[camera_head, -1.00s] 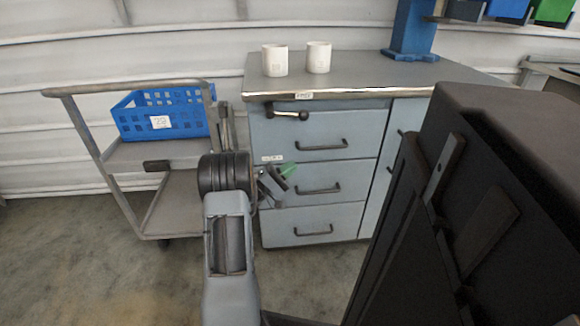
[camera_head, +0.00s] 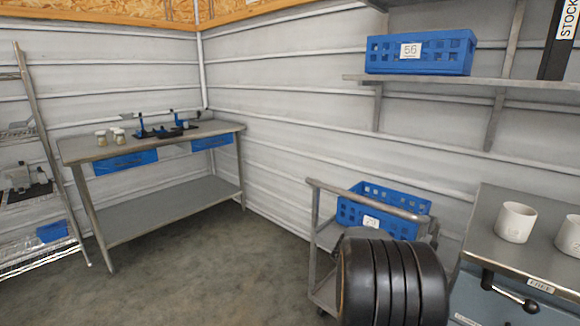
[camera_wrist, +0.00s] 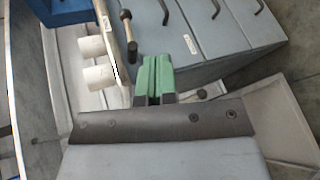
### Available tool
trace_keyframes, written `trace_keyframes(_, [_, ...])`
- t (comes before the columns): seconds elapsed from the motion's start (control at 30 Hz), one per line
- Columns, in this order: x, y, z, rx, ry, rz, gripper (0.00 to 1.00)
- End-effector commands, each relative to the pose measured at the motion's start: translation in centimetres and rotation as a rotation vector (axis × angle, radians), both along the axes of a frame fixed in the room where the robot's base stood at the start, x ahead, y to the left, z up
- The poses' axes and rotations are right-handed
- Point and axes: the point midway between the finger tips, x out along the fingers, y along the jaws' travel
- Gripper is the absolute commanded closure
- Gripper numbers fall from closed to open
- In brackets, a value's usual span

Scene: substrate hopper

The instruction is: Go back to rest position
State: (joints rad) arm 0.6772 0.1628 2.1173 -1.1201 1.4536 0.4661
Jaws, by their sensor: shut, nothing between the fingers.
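My gripper (camera_wrist: 154,68) shows in the wrist view as two green fingers pressed together. It is shut and empty. The grey-blue drawer cabinet (camera_wrist: 195,50) lies beyond the fingertips, with no visible contact. In the head view only a black ribbed part of my arm shows at the bottom, and the gripper is out of sight. The cabinet top (camera_head: 492,225) is at the right edge. Two white mugs stand on it, one (camera_head: 516,222) whole and one (camera_head: 569,238) cut by the frame.
A grey trolley (camera_head: 322,235) with a blue crate (camera_head: 350,212) stands left of the cabinet, partly behind my arm. A lever (camera_head: 510,291) sticks out from the cabinet front. A workbench (camera_head: 100,150) and wire rack (camera_head: 45,170) stand left. A shelf (camera_head: 480,84) holds another blue crate (camera_head: 420,55). The middle floor is clear.

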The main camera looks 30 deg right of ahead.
Motion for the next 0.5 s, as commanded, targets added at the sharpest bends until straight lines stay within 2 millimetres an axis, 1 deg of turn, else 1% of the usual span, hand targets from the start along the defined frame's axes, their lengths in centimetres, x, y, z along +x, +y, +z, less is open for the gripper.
trace_keyframes(0.03, [1.6,3.0,4.3,0.073,-0.09,0.062,1.0])
trace_keyframes(0.07, [2.4,4.8,5.2,0.124,-0.144,0.098,1.0])
trace_keyframes(0.1, [3.4,7.2,6.5,0.195,-0.215,0.149,1.0])
trace_keyframes(0.17, [4.9,10.9,8.3,0.297,-0.319,0.228,1.0])
trace_keyframes(0.2, [5.7,13.4,9.5,0.364,-0.385,0.282,1.0])
trace_keyframes(0.27, [6.7,17.0,11.3,0.461,-0.48,0.362,1.0])
trace_keyframes(0.3, [7.2,19.2,12.4,0.521,-0.538,0.413,1.0])
trace_keyframes(0.37, [7.8,22.4,14.1,0.605,-0.62,0.484,1.0])
trace_keyframes(0.4, [8.1,24.2,15.1,0.655,-0.669,0.526,1.0])
trace_keyframes(0.5, [8.4,28.1,17.3,0.761,-0.77,0.614,1.0])
